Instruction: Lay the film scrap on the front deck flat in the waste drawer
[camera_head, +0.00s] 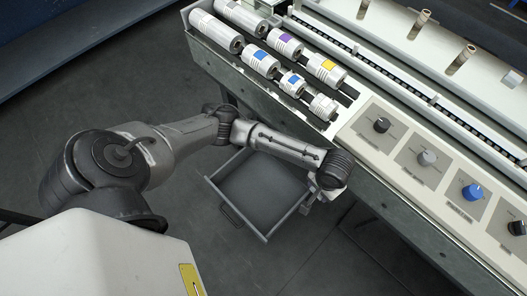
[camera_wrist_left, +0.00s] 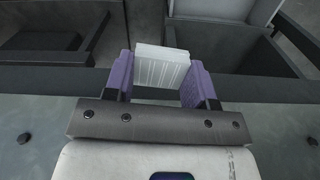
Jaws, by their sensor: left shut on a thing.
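The waste drawer (camera_head: 258,184) stands pulled out below the machine's front in the head view, and its visible floor is bare. My left arm reaches across above it. My left gripper (camera_wrist_left: 160,80) shows in the left wrist view with its two purple fingers closed on a white, finely ribbed piece, which I take to be the film scrap (camera_wrist_left: 161,66). The piece sticks out past the fingertips. In the head view my wrist largely hides the gripper, and the scrap cannot be made out there. My right gripper is in neither view.
The machine's control panel with knobs (camera_head: 428,157) lies right of my left wrist. Several metal rollers (camera_head: 275,46) with coloured bands sit on the deck behind the arm. Open dark floor (camera_head: 190,240) lies left of and in front of the drawer.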

